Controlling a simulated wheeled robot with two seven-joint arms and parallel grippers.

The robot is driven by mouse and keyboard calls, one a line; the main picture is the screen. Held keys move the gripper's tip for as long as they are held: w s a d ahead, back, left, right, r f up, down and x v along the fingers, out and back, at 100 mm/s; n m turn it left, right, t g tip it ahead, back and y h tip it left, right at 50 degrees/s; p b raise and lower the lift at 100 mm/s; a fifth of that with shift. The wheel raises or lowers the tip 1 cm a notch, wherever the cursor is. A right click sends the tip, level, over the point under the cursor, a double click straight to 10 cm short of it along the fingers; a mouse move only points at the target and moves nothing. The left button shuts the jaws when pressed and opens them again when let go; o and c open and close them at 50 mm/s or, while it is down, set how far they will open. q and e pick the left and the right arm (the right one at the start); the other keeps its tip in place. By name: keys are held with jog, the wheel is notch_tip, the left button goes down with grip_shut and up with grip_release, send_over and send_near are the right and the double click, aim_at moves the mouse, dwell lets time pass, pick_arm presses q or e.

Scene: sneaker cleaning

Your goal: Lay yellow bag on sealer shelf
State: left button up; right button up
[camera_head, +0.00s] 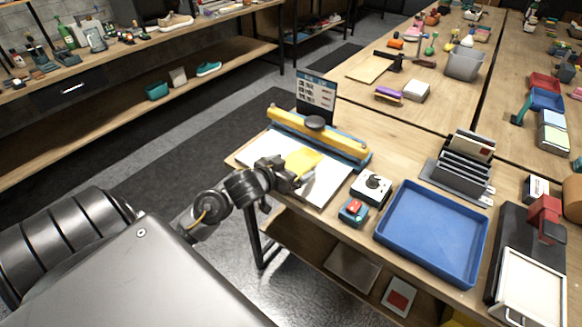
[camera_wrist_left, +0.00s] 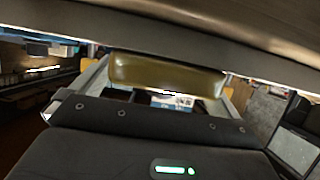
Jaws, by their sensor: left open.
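The yellow bag (camera_head: 304,160) appears to lie flat over the white sealer shelf (camera_head: 327,187), in front of the sealer's yellow bar (camera_head: 290,125). My left gripper (camera_head: 300,181) is open at the bag's near edge, low over the shelf. My right gripper is not in view.
Right of the shelf stand a white box with a dark knob (camera_head: 371,188) and a small teal and red device (camera_head: 353,211). A blue tray (camera_head: 383,236) is empty. A sign (camera_head: 316,92) stands behind the sealer. A grey rack (camera_head: 465,165) stands farther right.

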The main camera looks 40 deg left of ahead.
pick_arm(q)
jog(key=v, duration=1.1)
jog(key=shift+p, duration=0.45)
jog(key=shift+w, duration=0.1)
